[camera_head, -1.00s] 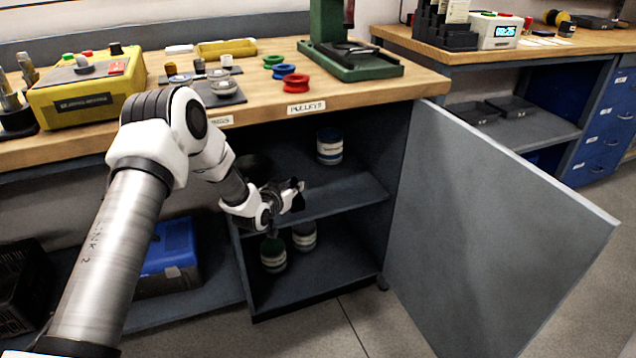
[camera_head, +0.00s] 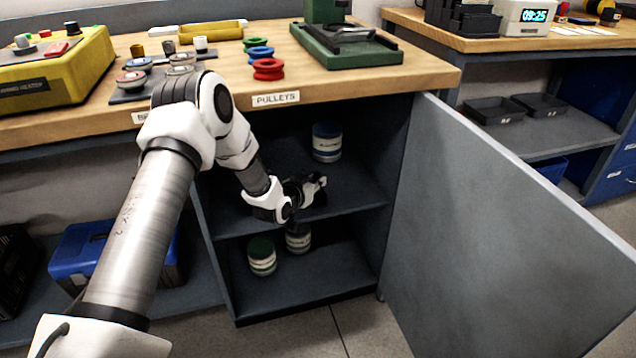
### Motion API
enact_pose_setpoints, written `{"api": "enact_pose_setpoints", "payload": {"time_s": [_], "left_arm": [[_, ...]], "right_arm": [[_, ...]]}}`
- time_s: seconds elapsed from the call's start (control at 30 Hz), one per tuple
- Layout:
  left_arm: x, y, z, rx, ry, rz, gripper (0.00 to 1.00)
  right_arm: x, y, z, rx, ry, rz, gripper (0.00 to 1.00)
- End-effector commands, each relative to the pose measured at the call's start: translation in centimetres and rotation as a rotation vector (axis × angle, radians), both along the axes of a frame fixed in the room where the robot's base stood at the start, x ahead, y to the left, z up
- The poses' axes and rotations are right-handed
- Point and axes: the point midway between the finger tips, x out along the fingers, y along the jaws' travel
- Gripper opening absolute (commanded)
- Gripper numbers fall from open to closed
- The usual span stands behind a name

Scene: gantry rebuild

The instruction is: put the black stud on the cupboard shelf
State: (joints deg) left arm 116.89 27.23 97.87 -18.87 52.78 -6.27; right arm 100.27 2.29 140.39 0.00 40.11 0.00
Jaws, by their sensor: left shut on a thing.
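The open cupboard under the bench has a middle shelf (camera_head: 350,198) and a lower floor. My left gripper (camera_head: 316,190) is inside the upper compartment, just above the shelf. Its fingers are shut on a small dark piece that I take to be the black stud; the gripper largely hides it and its outline is hard to make out. I cannot tell whether it touches the shelf. My right gripper is not in view.
A blue-lidded jar (camera_head: 327,143) stands at the back of the shelf. A green-lidded jar (camera_head: 262,257) and another jar (camera_head: 298,240) stand below. The open door (camera_head: 500,230) bounds the right side. Pulleys (camera_head: 268,70) lie on the bench above.

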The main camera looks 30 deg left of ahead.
Motion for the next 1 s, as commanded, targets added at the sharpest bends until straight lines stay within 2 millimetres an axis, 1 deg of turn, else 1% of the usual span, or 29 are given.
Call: {"api": "enact_pose_setpoints", "payload": {"time_s": [0.07, 0.1, 0.13, 0.17, 0.43, 0.5, 0.57, 0.67, 0.9, 1.0], "left_arm": [[0.0, 0.0, -0.2, 0.000, -0.002, 0.000, 0.00], [0.0, 0.0, -0.3, 0.000, 0.000, 0.000, 0.25], [0.0, 0.0, -0.2, 0.000, 0.000, 0.000, 0.35], [0.0, 0.0, -0.2, 0.000, 0.000, 0.000, 0.43], [0.0, 0.0, -0.1, 0.000, -0.001, 0.000, 0.43], [0.0, 0.0, 0.3, 0.000, -0.002, 0.000, 0.43], [-0.6, 0.0, 0.5, -0.002, 0.000, 0.001, 0.43], [-2.3, -0.2, 1.2, -0.004, 0.002, 0.001, 0.43], [-8.3, -0.6, 3.2, -0.006, 0.002, 0.003, 0.43], [-10.1, -0.8, 3.6, -0.003, 0.001, 0.001, 0.43]], "right_arm": [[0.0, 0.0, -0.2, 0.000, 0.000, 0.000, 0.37], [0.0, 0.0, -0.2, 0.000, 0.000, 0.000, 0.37], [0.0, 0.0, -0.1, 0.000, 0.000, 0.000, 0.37], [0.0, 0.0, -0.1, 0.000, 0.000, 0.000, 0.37], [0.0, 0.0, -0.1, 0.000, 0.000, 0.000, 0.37], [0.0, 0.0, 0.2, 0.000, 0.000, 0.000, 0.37], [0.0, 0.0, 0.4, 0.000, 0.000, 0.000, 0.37], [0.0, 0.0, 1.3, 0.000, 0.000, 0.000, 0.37], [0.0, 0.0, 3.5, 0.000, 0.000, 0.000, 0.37], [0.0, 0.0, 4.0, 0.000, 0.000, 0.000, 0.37]]}}
